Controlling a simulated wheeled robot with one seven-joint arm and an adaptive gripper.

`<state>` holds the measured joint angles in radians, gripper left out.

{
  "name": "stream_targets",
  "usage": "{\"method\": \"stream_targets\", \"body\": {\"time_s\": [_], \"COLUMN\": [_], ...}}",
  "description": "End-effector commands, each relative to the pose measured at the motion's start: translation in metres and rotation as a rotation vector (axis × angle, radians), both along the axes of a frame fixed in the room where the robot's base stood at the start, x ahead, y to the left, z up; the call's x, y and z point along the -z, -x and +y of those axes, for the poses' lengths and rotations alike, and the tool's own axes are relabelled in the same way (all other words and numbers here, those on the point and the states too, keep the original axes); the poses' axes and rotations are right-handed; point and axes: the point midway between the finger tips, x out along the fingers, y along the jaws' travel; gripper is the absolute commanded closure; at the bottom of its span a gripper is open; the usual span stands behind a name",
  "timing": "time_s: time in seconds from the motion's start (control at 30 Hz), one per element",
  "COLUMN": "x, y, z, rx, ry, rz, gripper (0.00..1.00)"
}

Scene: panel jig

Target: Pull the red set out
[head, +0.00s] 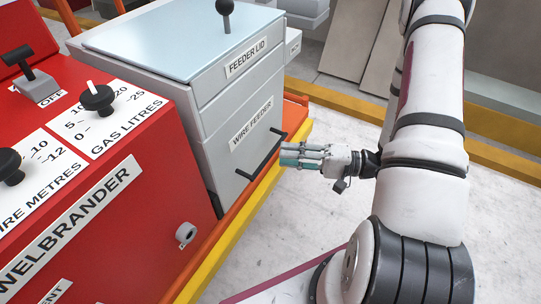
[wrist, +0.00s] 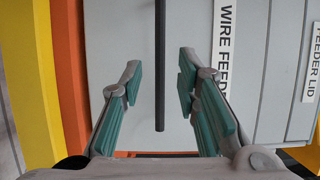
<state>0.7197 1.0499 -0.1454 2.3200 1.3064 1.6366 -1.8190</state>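The red set (head: 140,215) is a red box marked WELBRANDER at the left of the head view, with black knobs and dial plates on top. Beside it stands a grey cabinet (head: 215,125) marked FEEDER LID and WIRE FEEDER, with a black bar handle (head: 269,169) on its front. My gripper (head: 281,155) is at that handle. Gaps show on both sides. I cannot tell how deep the bar sits between the fingers.
An orange and yellow edge (head: 245,215) runs along the foot of the red set and cabinet. Pale floor (head: 300,225) is open to its right. Another yellow strip (head: 345,102) and leaning panels (head: 355,45) are at the back.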

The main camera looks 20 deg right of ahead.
Motion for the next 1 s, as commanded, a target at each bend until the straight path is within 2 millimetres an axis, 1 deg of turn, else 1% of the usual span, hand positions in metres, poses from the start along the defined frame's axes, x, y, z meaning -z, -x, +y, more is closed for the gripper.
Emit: {"method": "stream_targets", "body": {"time_s": [0.03,0.1,0.3,0.47,0.7,0.73,0.83,0.87,1.0], "x": [0.001,0.001,0.0,0.0,0.0,0.0,0.0,0.0,0.0], "y": [-0.005,-0.011,-0.023,-0.027,-0.027,-0.027,-0.027,-0.027,-0.027], "z": [0.009,0.019,0.038,0.044,0.044,0.044,0.044,0.044,0.044], "rx": [-0.005,-0.005,-0.002,-0.001,-0.001,-0.001,-0.001,-0.001,-0.001], "ry": [0.0,0.0,0.001,0.001,0.001,0.001,0.001,0.001,0.001], "rz": [-0.001,-0.001,-0.002,-0.002,-0.001,-0.001,-0.001,-0.001,-0.001], "gripper": [0.71,0.71,0.71,0.71,0.71,0.75,0.98,1.0,1.0]}}
